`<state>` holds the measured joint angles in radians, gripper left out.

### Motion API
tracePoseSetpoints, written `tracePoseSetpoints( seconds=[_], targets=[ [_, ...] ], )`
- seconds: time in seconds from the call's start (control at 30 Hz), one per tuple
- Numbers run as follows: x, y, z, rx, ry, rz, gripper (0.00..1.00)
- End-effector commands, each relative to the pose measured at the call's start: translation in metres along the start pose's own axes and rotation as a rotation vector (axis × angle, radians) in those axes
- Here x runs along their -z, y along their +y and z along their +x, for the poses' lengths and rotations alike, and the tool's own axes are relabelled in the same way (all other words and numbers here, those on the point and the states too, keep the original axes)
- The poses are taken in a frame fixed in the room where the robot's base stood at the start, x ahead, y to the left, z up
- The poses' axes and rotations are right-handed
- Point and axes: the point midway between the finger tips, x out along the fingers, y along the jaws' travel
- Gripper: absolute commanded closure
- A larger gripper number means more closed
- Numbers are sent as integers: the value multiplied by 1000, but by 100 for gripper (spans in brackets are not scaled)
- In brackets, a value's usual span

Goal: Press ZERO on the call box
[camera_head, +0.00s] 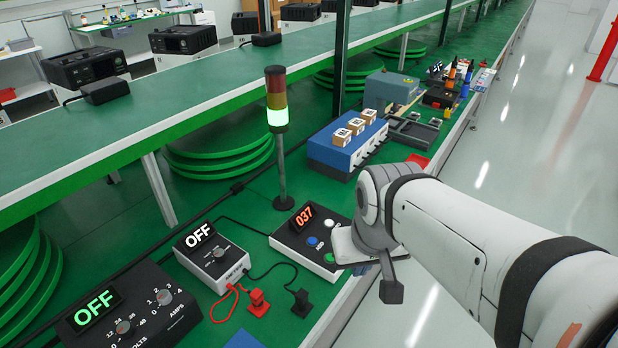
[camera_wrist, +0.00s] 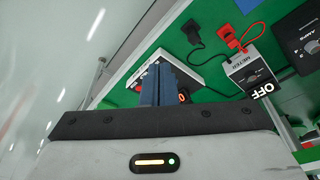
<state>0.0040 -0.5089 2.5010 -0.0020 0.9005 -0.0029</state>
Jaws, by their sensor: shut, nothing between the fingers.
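The call box (camera_head: 292,241), a flat box with a dark top and white sides, stands on the green bench. Contact cannot be told.
A signal tower (camera_head: 277,110) lit green stands behind the call box. A meter (camera_head: 212,257) reading OFF, with red and black plugs, is to the left. A blue machine (camera_head: 335,150) carrying small boxes is behind. The aisle floor (camera_head: 540,130) is clear.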

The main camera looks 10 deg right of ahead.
Motion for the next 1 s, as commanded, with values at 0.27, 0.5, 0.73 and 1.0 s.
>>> tracePoseSetpoints(
  seconds=[0.27,0.5,0.73,1.0],
  targets=[
    [0,0,0,0,0,0,100],
    [0,0,0,0,0,0,100],
    [0,0,0,0,0,0,100],
    [15,8,2,-32,21,-19,100]
  ],
)
